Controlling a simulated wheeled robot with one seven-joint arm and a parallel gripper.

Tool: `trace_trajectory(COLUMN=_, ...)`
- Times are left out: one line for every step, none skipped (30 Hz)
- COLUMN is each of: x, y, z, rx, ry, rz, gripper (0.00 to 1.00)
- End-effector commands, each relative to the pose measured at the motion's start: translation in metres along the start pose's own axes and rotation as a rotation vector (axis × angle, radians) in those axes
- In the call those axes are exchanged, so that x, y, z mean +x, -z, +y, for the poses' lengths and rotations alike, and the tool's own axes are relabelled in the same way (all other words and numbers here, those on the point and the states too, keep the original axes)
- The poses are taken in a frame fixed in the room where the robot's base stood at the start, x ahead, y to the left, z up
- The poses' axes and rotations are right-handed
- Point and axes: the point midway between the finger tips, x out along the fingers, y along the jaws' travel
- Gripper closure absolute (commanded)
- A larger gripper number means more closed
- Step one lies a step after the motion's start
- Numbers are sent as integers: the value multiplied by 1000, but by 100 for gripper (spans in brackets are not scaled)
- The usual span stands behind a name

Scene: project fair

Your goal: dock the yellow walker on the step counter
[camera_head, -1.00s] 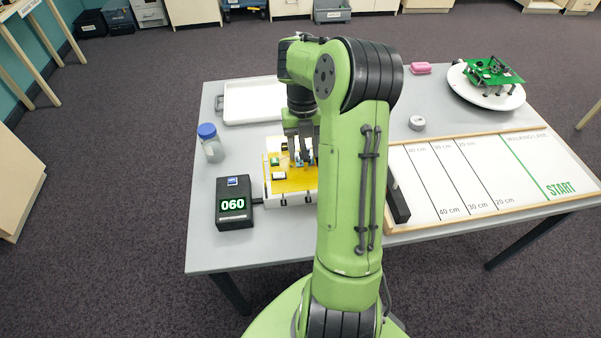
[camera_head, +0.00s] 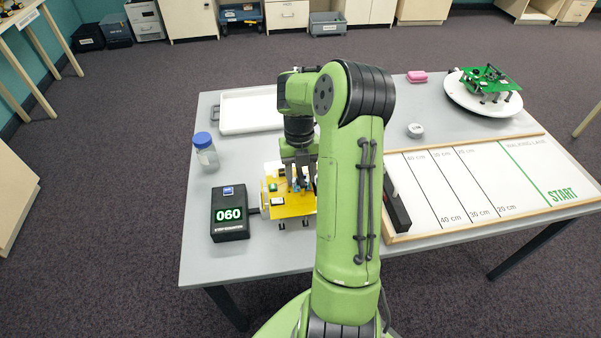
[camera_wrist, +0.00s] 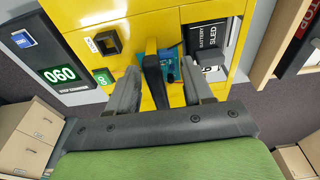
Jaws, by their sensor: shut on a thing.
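The yellow walker (camera_head: 292,207) is a yellow board with small parts on top and dark feet below its front edge. It is on the left half of the table, right of the step counter (camera_head: 230,228), a black box reading 060. A short dark stub on the counter's right side points at the walker; I cannot tell whether they touch. My gripper (camera_head: 301,178) points down and is shut on a dark upright piece of the walker. The wrist view shows my fingers (camera_wrist: 160,84) around that piece, over the yellow board (camera_wrist: 130,35). My arm hides the walker's right side.
A blue-lidded jar (camera_head: 206,153) and a white tray (camera_head: 250,112) are behind. To the right lie the walking lane board (camera_head: 480,180) with a black block (camera_head: 397,212), a grey roll (camera_head: 415,130), a pink block (camera_head: 417,76) and a green walker (camera_head: 487,78) on a white disc.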

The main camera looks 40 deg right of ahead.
Motion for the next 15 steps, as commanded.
trace_trajectory(x=1, y=0, z=0, rx=0, ry=0, rz=-1, gripper=86)
trace_trajectory(x=1, y=0, z=0, rx=0, ry=0, rz=-1, gripper=86)
trace_trajectory(x=1, y=0, z=0, rx=0, ry=0, rz=0, gripper=48)
trace_trajectory(x=1, y=0, z=0, rx=0, ry=0, rz=0, gripper=43)
trace_trajectory(x=0, y=0, z=0, rx=0, ry=0, rz=0, gripper=39)
trace_trajectory(x=0, y=0, z=0, rx=0, ry=0, rz=0, gripper=32)
trace_trajectory(x=0, y=0, z=0, rx=0, ry=0, rz=0, gripper=28)
trace_trajectory(x=0, y=0, z=0, rx=0, ry=0, rz=0, gripper=24)
trace_trajectory(x=0, y=0, z=0, rx=0, ry=0, rz=0, gripper=24)
trace_trajectory(x=0, y=0, z=0, rx=0, ry=0, rz=0, gripper=24)
trace_trajectory(x=0, y=0, z=0, rx=0, ry=0, rz=0, gripper=24)
trace_trajectory(x=0, y=0, z=0, rx=0, ry=0, rz=0, gripper=24)
trace_trajectory(x=0, y=0, z=0, rx=0, ry=0, rz=0, gripper=24)
trace_trajectory(x=0, y=0, z=0, rx=0, ry=0, rz=0, gripper=24)
trace_trajectory(x=0, y=0, z=0, rx=0, ry=0, rz=0, gripper=24)
